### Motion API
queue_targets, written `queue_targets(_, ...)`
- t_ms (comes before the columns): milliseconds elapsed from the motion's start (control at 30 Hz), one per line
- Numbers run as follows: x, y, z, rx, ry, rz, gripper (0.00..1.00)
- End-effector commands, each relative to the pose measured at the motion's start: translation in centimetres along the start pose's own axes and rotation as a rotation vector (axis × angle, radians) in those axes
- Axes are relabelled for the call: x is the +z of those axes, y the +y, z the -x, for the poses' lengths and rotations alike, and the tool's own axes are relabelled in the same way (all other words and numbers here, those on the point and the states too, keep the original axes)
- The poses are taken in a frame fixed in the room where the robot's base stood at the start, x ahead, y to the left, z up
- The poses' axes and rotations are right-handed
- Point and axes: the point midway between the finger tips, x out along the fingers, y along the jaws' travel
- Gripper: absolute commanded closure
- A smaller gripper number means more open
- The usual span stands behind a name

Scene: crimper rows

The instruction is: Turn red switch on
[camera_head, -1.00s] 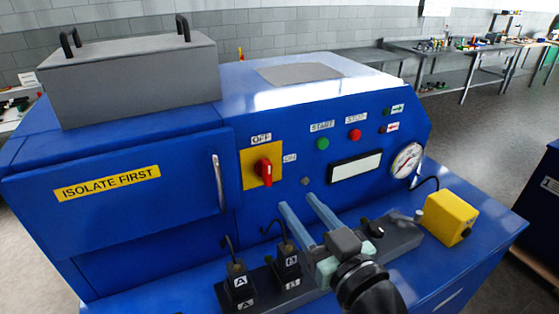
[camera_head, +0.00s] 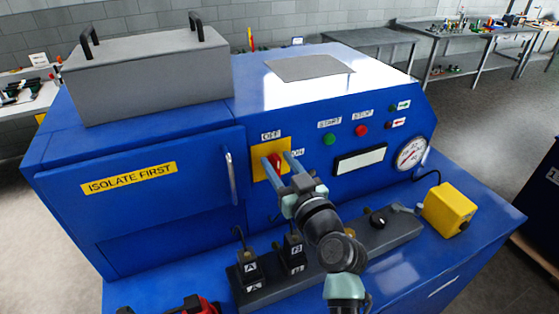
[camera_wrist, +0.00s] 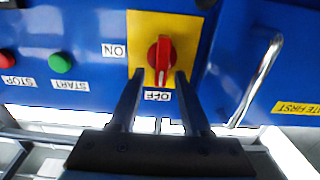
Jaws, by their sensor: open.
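The red switch (camera_head: 276,161) is a rotary knob on a yellow plate (camera_head: 257,172) on the blue machine's front panel. An OFF label (camera_head: 271,134) is above it and an ON label (camera_head: 298,153) to its right. In the wrist view the view is inverted: the red switch (camera_wrist: 160,55) has its handle toward the OFF label (camera_wrist: 158,96), with the ON label (camera_wrist: 114,50) at left. My gripper (camera_head: 277,157) is open, its two fingers pointing at the panel. In the wrist view my gripper (camera_wrist: 159,74) has a fingertip on either side of the handle. I cannot tell if they touch it.
A green START button (camera_head: 329,140), a red STOP button (camera_head: 362,130) and a gauge (camera_head: 411,153) are right of the switch. A door handle (camera_head: 230,178) stands out to the left. Below are black blocks A and B (camera_head: 293,253) and a yellow box (camera_head: 449,209).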

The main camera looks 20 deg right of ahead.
Motion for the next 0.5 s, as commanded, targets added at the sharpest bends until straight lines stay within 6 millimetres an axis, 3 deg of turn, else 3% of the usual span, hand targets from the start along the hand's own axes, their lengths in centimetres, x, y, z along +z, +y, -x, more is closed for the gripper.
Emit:
queue_targets(167,0.01,-0.03,-0.01,-0.001,0.000,0.000,0.53)
queue_targets(433,0.01,-0.02,0.01,0.000,0.000,-0.001,0.97)
queue_targets(500,0.00,-0.02,0.02,0.000,0.000,-0.001,1.00)
